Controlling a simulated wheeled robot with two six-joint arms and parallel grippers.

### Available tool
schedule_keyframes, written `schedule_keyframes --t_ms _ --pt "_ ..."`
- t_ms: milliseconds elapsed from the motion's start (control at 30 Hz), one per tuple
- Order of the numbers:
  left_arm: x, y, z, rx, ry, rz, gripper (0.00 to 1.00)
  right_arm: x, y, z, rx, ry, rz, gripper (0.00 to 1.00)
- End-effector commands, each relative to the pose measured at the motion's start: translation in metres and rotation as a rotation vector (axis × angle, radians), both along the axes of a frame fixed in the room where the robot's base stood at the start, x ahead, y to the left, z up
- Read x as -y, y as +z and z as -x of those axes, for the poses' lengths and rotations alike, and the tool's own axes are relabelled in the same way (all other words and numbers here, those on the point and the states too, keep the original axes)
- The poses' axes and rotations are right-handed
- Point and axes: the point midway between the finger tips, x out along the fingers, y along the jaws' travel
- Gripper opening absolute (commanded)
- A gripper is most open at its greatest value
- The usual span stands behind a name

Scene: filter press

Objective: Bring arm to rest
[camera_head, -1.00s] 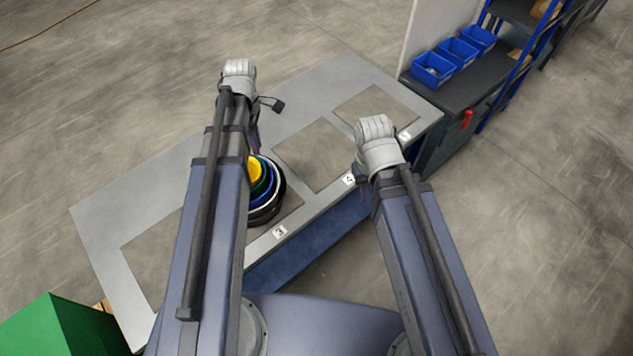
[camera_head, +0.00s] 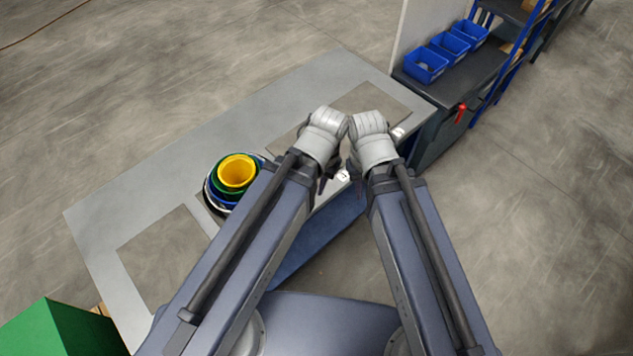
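My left arm reaches up from the lower left, and its grey wrist is over the right part of the table, beside my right wrist. The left gripper (camera_head: 325,184) points down and is mostly hidden under the wrist; only a dark part shows. My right arm comes up from the lower right. Its gripper (camera_head: 351,168) is a small dark part below the wrist, near the table's front edge. I cannot tell whether either gripper is open or shut. The two wrists are very close, almost touching in the picture.
A grey table (camera_head: 105,215) with dark square areas stands in front of me. Nested rings or bowls, yellow innermost (camera_head: 237,171), sit on it beside my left arm. Blue bins (camera_head: 426,66) stand on a dark cabinet at the right. A green box (camera_head: 50,330) is at lower left.

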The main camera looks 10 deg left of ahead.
Motion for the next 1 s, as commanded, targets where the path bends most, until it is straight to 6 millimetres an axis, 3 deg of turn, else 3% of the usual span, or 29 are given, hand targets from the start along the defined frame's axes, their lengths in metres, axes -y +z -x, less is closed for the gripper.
schedule_keyframes --t_ms 167,400,500,1000 --pt "0.000 -0.013 0.000 0.000 0.001 0.000 0.21 0.000 -0.013 0.000 0.000 0.001 0.000 0.21" --pt "0.000 -0.063 0.000 0.000 -0.001 0.000 0.21 0.000 -0.063 0.000 0.000 0.004 0.001 0.21" --pt "0.000 -0.075 0.000 0.000 -0.002 -0.001 0.21 0.000 -0.075 0.000 0.000 0.006 0.001 0.21" --pt "0.000 -0.071 0.000 0.000 -0.003 -0.001 0.21 0.000 -0.071 0.000 0.000 0.006 0.001 0.21"
